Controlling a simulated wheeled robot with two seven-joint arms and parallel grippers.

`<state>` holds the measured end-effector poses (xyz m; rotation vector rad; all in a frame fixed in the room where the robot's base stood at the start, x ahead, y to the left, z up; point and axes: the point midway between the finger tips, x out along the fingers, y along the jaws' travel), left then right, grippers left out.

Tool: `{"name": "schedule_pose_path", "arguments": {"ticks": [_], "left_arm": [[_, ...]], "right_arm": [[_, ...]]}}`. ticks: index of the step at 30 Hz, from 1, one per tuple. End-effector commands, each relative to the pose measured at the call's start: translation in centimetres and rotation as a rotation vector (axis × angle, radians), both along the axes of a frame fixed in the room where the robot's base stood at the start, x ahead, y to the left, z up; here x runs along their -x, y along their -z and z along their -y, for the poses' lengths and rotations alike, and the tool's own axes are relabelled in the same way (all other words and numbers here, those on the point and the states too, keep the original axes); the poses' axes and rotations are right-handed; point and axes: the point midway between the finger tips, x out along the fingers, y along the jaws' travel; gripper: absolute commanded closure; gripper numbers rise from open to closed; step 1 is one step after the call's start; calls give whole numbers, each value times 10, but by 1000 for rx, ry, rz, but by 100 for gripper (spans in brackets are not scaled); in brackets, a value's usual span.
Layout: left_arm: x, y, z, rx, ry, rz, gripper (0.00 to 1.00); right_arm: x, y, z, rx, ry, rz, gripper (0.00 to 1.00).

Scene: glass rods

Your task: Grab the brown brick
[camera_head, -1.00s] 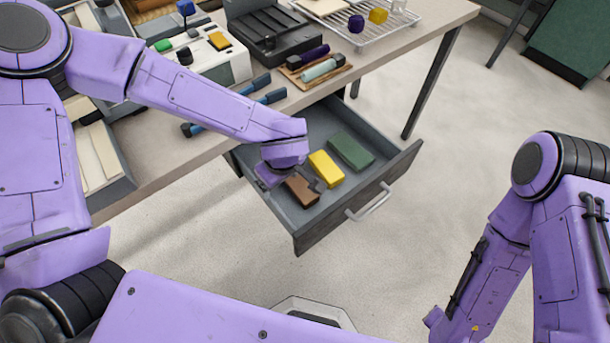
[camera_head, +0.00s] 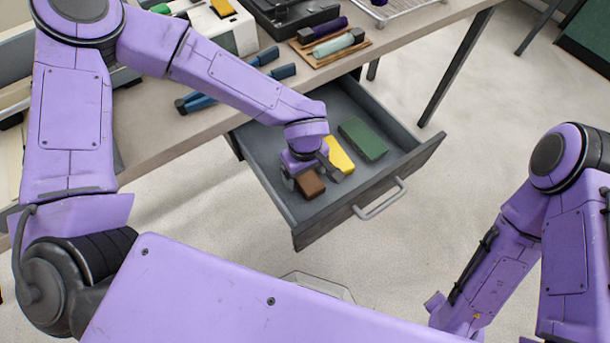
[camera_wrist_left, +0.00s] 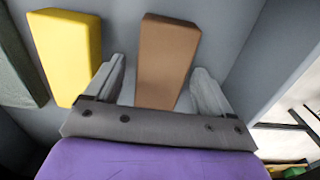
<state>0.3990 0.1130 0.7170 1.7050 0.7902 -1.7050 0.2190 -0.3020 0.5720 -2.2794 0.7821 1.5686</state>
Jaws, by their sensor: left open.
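The brown brick (camera_head: 311,184) lies in the open grey drawer (camera_head: 292,232), at its left end near the front. In the left wrist view the brown brick (camera_wrist_left: 167,58) lies ahead of and between the two fingers. My left gripper (camera_head: 313,180) is over the brick, pointing down, and hides part of it in the head view. In the left wrist view my left gripper (camera_wrist_left: 160,85) is open, with one finger on each side of the brick's near end. I cannot tell whether the fingers touch it. My right gripper is not clearly in view; only its arm shows.
A yellow brick (camera_head: 339,155) lies close to the brown one in the drawer, beside the left finger in the wrist view. A green brick (camera_head: 363,139) lies farther right. The drawer's walls and front with a handle (camera_head: 381,200) surround them. The table (camera_head: 160,140) is above.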

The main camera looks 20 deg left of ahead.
Motion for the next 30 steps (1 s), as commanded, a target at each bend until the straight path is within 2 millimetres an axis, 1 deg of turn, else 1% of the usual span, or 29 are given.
{"name": "schedule_pose_path", "arguments": {"ticks": [5, 6, 8, 9, 11, 17, 20, 23, 27, 30], "left_arm": [[0, 0, 0, 0, 0, 0, 17], [0, 0, 0, 0, 0, 0, 30], [0, 0, 0, 0, 0, 0, 50], [0, 0, 0, 0, 0, 0, 63], [0, 0, 0, 0, 0, 0, 80], [0, -1, 0, 0, 0, 1, 80], [-1, -8, 0, 1, -1, 2, 80], [-1, -28, 0, 1, -2, 4, 80], [-1, -63, 0, 1, -1, 4, 80], [-1, -84, 0, 1, -1, 4, 80]], "right_arm": [[0, 0, 0, 0, 0, 0, 57], [0, 0, 0, 0, 0, 0, 57], [0, 0, 0, 0, 0, 0, 57], [0, 0, 0, 0, 0, 0, 57], [0, 0, 0, 0, 0, 0, 57], [0, 0, 0, 0, 0, 0, 57], [0, -2, 0, 0, 0, 0, 57], [0, -6, 0, 0, 0, 0, 57], [0, -11, 0, 0, 0, 0, 57], [0, -13, 0, 0, 0, 0, 57]]}}
